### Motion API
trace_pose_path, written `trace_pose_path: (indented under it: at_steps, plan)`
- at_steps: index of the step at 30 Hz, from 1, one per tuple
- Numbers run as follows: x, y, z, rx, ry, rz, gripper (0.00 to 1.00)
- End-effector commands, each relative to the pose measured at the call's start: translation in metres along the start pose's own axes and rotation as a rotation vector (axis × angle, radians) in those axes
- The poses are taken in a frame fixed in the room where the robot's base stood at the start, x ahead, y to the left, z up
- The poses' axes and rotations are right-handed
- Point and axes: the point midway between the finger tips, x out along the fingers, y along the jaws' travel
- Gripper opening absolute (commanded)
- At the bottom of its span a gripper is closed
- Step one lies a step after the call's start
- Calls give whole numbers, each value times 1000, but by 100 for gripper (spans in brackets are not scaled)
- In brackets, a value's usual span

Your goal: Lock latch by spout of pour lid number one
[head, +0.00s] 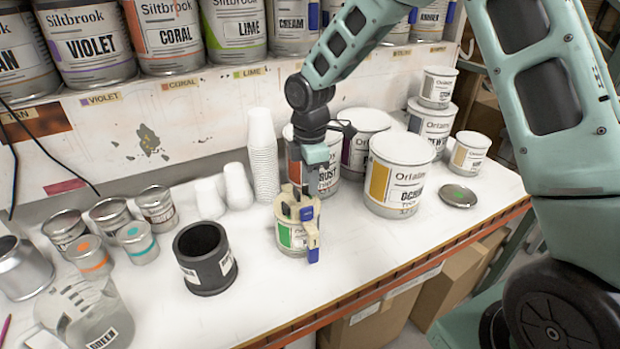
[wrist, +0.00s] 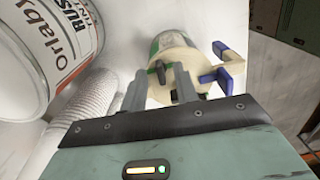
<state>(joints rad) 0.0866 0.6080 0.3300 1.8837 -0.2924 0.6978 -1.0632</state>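A can with a green label (head: 293,236) stands on the bench and wears a cream pour lid (head: 283,212). In the wrist view the can (wrist: 160,42) and the lid (wrist: 182,62) lie just beyond my fingers. The lid has a cream spout arm and blue parts (head: 313,255), which show at the right in the wrist view (wrist: 230,62). A small black latch (wrist: 159,71) sits on the lid near the gap between my fingertips. My gripper (head: 300,204) points down at the lid with its fingers apart. I cannot tell whether they touch the lid.
White cups (head: 262,150) and a rust-labelled can (head: 325,175) stand behind, with a larger ochre-labelled can (head: 398,180) to the right. A black cylinder (head: 204,260) stands left. The bench's front edge (head: 375,290) is close; bare bench lies to the right.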

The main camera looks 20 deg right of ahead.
Motion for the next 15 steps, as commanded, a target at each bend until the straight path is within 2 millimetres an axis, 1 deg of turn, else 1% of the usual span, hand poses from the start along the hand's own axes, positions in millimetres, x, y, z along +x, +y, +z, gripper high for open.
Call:
trace_pose_path:
  at_steps: [5, 13, 14, 15]
  plan:
    - [10, 0, 0, -1, 0, -1, 30]
    - [12, 0, 0, -1, 0, 1, 30]
    - [12, 0, 0, 0, 0, 1, 24]
    - [12, 0, 0, 0, 0, 1, 13]
